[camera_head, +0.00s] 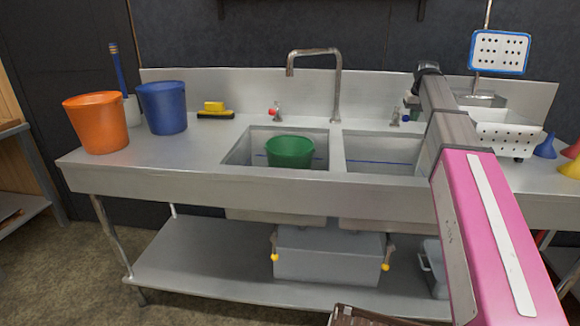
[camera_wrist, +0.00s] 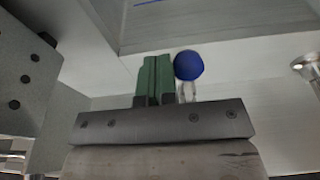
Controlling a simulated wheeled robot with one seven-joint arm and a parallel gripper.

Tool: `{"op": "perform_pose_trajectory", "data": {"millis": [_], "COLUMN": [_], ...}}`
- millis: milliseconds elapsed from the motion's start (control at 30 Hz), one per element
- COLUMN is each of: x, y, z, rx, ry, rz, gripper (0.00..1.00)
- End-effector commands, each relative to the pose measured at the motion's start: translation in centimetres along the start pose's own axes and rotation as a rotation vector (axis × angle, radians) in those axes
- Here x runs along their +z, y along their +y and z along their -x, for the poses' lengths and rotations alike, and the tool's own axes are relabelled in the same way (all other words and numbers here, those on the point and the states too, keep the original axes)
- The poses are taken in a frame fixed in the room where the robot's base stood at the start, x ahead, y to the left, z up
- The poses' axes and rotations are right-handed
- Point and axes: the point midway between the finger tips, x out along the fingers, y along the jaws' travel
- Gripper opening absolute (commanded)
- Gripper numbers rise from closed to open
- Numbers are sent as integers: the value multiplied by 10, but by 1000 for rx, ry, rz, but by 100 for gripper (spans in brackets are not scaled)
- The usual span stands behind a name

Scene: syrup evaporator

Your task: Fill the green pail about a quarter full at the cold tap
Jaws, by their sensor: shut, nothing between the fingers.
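The green pail (camera_head: 290,151) stands upright in the left sink basin. The faucet spout (camera_head: 289,72) is turned to the left, with its end above the pail. No water stream shows, and the inside of the pail looks empty as far as I can see. The cold tap's blue knob (camera_head: 406,118) is behind the right basin; it also shows in the wrist view (camera_wrist: 189,65). My gripper (camera_wrist: 157,75) is shut and empty, its green fingertips right beside the blue knob; I cannot tell whether they touch. In the head view my arm mostly hides it.
The red-marked tap (camera_head: 274,112) is behind the left basin. Orange (camera_head: 97,124) and blue (camera_head: 163,108) pails stand on the left counter, near a yellow brush (camera_head: 214,109). A white perforated basket (camera_head: 505,137) and funnels (camera_head: 546,147) are at the right. The right basin (camera_head: 380,155) looks empty.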

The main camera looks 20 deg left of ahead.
Motion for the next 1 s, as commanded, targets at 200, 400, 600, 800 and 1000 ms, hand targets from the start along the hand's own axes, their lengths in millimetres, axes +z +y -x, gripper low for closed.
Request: {"op": "perform_pose_trajectory", "data": {"millis": [200,400,600,800,1000], "x": [-1,-5,-8,-12,-15], "y": [1,5,8,12,16], "z": [4,20,35,52,68], "rx": [0,0,0,0,0], "ry": [0,2,0,1,0], "rz": [0,-1,-1,-1,-1], "gripper": [0,0,0,0,0]}}
